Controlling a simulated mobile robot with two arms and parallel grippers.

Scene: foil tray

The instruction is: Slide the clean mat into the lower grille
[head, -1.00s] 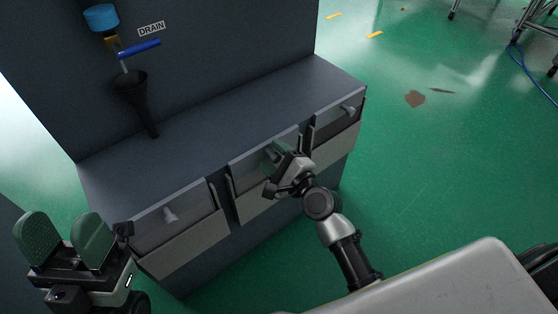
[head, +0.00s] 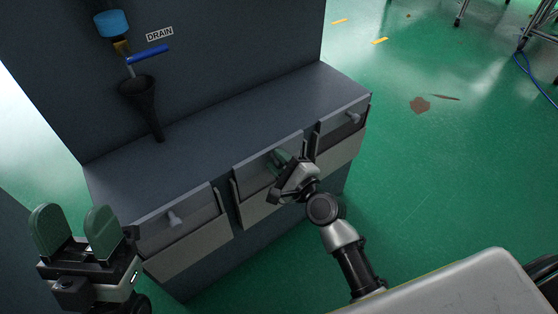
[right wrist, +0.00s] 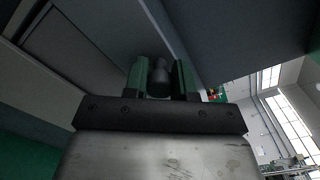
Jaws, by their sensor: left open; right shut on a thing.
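A dark grey cabinet has three front units, each with a knob above a pale lower panel: a left one (head: 195,250), a middle one (head: 262,213) and a right one (head: 337,153). Which is the lower grille I cannot tell, and no separate mat can be made out. My right gripper (head: 284,162) is at the middle unit. In the right wrist view its green fingers (right wrist: 159,80) are shut on the knob (right wrist: 159,76). My left gripper (head: 78,232) is open and empty, with green pads apart, left of the cabinet's front.
A black funnel (head: 142,100) stands on the cabinet's ledge (head: 240,112) below a blue-handled drain valve (head: 147,54). The green floor (head: 440,170) to the right is mostly open, with a brown stain (head: 419,104) and metal legs beyond.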

